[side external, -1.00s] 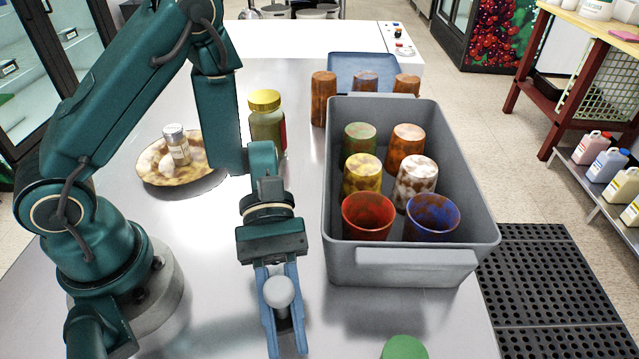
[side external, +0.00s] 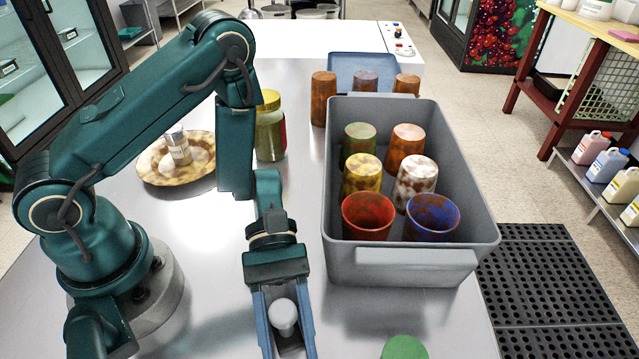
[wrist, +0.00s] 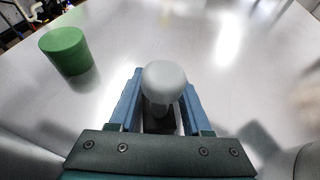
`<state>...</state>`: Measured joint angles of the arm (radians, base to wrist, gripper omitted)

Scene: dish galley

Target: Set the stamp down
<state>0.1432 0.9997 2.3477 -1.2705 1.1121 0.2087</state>
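The stamp, with a pale grey round knob (side external: 284,315) and a dark lower part, stands between the fingers of my gripper (side external: 285,335) near the front of the steel table. It looks upright. In the wrist view the stamp's knob (wrist: 163,80) is between the two blue fingertips of my gripper (wrist: 160,105), which are spread with a gap on either side of the stem. The gripper is open around the stamp. The stamp's base is partly hidden, and its contact with the table is not clearly visible.
A green cylinder (side external: 404,348) stands to the right, also seen in the wrist view (wrist: 67,50). A grey bin (side external: 415,262) with several cups is right of my gripper. A jar (side external: 270,135) and a plate (side external: 160,178) with items are farther back. Bare table surrounds the stamp.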

